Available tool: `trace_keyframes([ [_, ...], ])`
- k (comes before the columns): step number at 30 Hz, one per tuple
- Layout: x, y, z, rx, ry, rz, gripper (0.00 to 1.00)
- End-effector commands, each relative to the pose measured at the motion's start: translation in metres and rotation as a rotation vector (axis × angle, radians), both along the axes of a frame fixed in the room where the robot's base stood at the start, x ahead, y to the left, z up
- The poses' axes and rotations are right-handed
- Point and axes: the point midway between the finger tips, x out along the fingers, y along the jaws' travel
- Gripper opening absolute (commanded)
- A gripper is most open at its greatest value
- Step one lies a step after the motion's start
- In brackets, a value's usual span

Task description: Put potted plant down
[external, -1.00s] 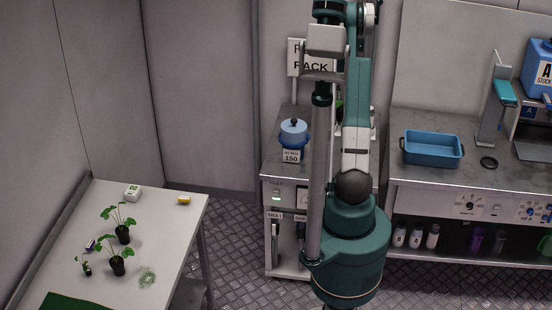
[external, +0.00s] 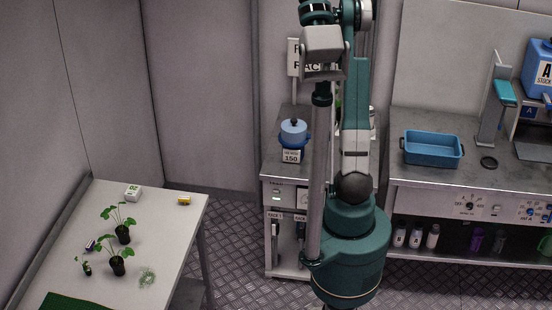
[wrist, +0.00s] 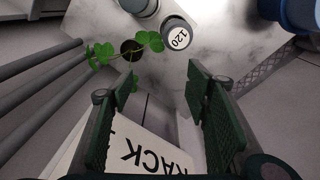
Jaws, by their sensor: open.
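In the wrist view a potted plant (wrist: 131,49) with green leaves and a dark round pot stands on a pale marbled surface, beyond my fingertips. My gripper (wrist: 158,95) is open, with its two dark green ribbed fingers spread and nothing between them but a view of the rack sign. The left fingertip is close to the plant's lower leaves in the picture; I cannot tell whether they touch. In the external view my arm hides the gripper and most of this spot. Two other potted plants (external: 117,264) (external: 123,234) and a small seedling (external: 86,267) stand on the left table.
The rack sign (wrist: 140,150) lies below the fingers in the wrist view. Grey rails (wrist: 40,65) run at left. A blue pot (external: 293,132) and a blue tray (external: 432,149) stand on the benches.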

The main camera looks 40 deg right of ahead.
Motion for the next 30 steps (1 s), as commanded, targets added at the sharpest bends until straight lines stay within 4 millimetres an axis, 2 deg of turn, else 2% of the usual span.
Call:
trace_keyframes([
  [3,-0.002,0.031,0.022,-0.011,-0.021,0.006,0.48],
  [15,-0.018,0.124,0.083,-0.045,-0.095,0.022,0.48],
  [30,-0.060,0.234,0.137,-0.069,-0.196,0.041,0.48],
])
